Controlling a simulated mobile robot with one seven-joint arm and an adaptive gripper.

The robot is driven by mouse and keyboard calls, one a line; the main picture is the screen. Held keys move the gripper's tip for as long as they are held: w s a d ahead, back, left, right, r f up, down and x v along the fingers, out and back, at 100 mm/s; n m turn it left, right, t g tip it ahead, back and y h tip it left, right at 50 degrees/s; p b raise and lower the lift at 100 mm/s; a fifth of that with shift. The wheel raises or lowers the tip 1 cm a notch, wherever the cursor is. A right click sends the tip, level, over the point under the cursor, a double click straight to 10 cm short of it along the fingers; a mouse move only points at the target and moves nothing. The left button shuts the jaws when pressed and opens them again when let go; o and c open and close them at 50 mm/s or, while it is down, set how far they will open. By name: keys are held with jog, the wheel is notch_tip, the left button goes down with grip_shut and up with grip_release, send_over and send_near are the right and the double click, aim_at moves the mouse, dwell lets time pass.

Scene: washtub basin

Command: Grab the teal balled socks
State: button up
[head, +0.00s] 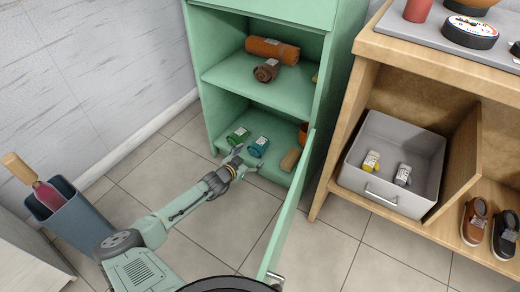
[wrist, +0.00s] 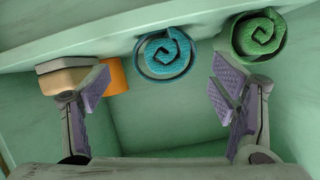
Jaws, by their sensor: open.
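The teal balled socks (head: 259,147) lie on the bottom shelf of the green cabinet (head: 260,92), near its front edge. They show as a teal spiral roll (wrist: 165,55) in the wrist view, sideways between my two fingers and beyond their tips. My gripper (head: 242,160) is at the cabinet's front, just short of the socks. Its fingers (wrist: 160,88) are spread wide with nothing between them. Green balled socks (head: 237,136) lie left of the teal ones; in the wrist view they are a green roll (wrist: 258,36) near the right finger.
A tan block (head: 290,160) and an orange object (head: 304,133) stand right of the teal socks. The open cabinet door (head: 288,215) borders the right side. The shelf above holds an orange roll (head: 272,50) and a brown roll (head: 266,71). A blue-grey bin (head: 70,220) stands left.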

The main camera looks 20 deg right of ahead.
aim_at(254, 153)
jog(key=b+x, duration=0.2)
jog(key=x, duration=0.3)
jog(key=shift+w, duration=0.15)
jog(key=shift+w+d+b, duration=0.25)
jog(key=shift+b, duration=0.05)
jog(key=c, duration=1.3)
